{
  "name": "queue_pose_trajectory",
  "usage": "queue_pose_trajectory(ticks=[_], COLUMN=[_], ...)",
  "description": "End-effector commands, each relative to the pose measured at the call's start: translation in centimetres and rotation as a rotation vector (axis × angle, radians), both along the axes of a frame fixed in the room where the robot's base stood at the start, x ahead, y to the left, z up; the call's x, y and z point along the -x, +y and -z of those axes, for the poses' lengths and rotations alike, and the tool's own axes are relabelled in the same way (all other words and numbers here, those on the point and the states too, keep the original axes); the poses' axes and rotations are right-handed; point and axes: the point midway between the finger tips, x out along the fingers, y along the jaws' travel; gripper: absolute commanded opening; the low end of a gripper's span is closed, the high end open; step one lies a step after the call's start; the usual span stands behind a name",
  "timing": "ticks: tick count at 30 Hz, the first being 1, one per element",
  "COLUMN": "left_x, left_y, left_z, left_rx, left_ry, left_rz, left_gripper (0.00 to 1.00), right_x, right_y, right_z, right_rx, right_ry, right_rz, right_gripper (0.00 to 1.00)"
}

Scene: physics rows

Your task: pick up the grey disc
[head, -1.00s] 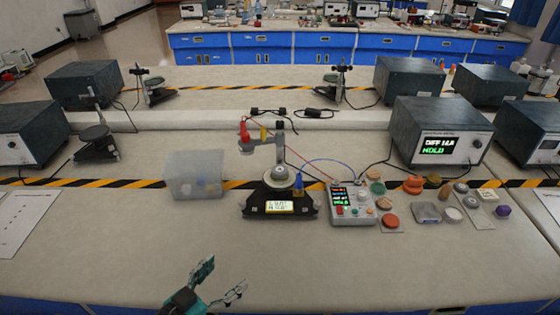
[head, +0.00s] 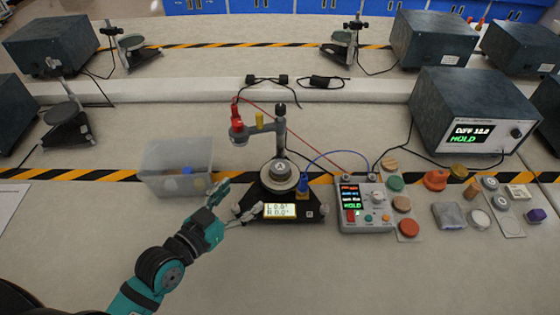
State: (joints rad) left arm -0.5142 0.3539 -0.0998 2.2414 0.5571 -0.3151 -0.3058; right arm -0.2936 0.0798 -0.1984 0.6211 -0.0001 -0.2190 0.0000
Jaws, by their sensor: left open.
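Several round grey pieces are in the head view, and I cannot tell which one the task means. A grey disc (head: 279,170) sits on the round base of the black balance stand (head: 300,212) in the middle. A pale grey disc (head: 480,220) lies on the table at the right. Two small grey round pieces (head: 490,183) lie on a light plate beside it. My left gripper (head: 240,202) is open and empty, at the left front of the stand, with one finger close to the stand's left corner. My right gripper is not in view.
Wires run behind the stand. The front table (head: 300,275) is clear.

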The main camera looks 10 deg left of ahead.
Motion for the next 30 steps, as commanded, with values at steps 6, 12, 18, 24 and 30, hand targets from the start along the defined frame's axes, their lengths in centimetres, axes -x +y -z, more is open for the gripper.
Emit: queue_pose_trajectory(ticks=[6, 12, 18, 24, 30], left_x=[-4.6, -7.2, -8.2, -10.6, -12.0], left_y=[-1.9, -3.0, -3.6, -5.3, -5.8], left_z=[0.6, 1.4, 1.7, 2.6, 3.1], left_rx=[0.002, 0.001, 0.001, 0.001, 0.0], left_ry=[-0.002, -0.001, 0.0, 0.0, -0.001], left_rz=[0.0, 0.001, 0.001, 0.001, 0.0], left_gripper=[0.75, 0.75, 0.75, 0.75, 0.75], right_x=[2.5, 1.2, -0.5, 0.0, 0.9], right_y=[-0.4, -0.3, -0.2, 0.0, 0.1], right_z=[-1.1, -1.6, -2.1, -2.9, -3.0], right_rx=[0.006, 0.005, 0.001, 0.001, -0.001], right_ry=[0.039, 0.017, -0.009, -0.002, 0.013], right_rz=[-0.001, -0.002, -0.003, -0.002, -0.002], right_gripper=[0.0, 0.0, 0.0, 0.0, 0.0])
